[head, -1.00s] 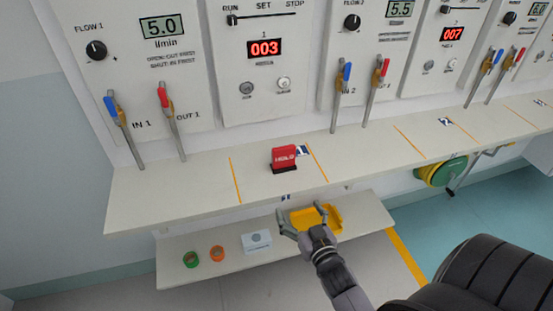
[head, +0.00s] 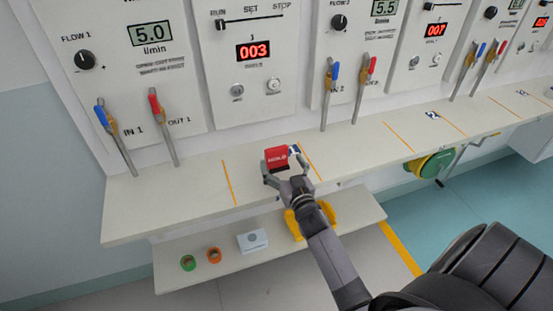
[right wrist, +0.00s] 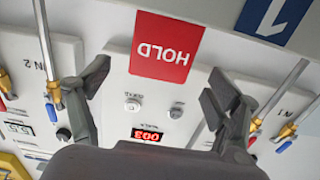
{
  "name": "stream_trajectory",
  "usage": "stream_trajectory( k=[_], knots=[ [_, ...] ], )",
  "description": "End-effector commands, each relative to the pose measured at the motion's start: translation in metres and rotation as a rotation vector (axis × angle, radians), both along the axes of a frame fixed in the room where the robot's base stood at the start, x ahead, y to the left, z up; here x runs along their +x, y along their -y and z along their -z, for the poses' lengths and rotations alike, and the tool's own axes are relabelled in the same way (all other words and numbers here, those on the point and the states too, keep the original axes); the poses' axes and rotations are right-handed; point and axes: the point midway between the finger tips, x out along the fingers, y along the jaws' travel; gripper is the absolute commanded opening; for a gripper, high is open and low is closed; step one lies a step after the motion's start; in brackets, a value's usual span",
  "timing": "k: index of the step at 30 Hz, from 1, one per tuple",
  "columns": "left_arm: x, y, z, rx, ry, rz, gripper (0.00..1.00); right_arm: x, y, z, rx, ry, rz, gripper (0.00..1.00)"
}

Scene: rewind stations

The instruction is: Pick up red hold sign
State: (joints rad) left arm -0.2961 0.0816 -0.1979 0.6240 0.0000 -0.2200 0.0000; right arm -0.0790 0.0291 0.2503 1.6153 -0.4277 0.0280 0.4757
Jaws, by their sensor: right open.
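The red HOLD sign (head: 277,158) stands on the upper shelf, between two orange lines. In the right wrist view the red sign (right wrist: 167,46) shows upside down, past the fingertips and between them across the picture. My right gripper (head: 284,172) is open at the sign's front, with its fingers spread to either side; in the right wrist view both fingers (right wrist: 162,82) are apart with nothing between the pads. The sign's base is hidden behind the gripper in the head view. I cannot tell whether a finger touches the sign. My left gripper is not in view.
The lower shelf (head: 345,212) holds a green ring (head: 188,263), an orange ring (head: 214,255), a white box (head: 252,240) and a yellow tray (head: 328,211). The shelf left of the sign is clear.

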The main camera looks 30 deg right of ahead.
Motion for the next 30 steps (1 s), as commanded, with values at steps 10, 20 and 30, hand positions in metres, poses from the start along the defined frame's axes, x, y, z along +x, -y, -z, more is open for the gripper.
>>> stream_trajectory(
  k=[10,20,30],
  knots=[
    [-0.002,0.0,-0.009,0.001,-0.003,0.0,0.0,0.044,0.01,0.0,0.001,0.001,0.0,0.83],
    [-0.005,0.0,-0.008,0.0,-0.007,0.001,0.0,0.049,0.011,0.001,-0.001,0.0,0.0,0.82],
    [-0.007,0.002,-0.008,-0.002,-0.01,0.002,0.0,0.049,0.011,0.0,0.0,0.0,0.0,0.59]
  ],
)
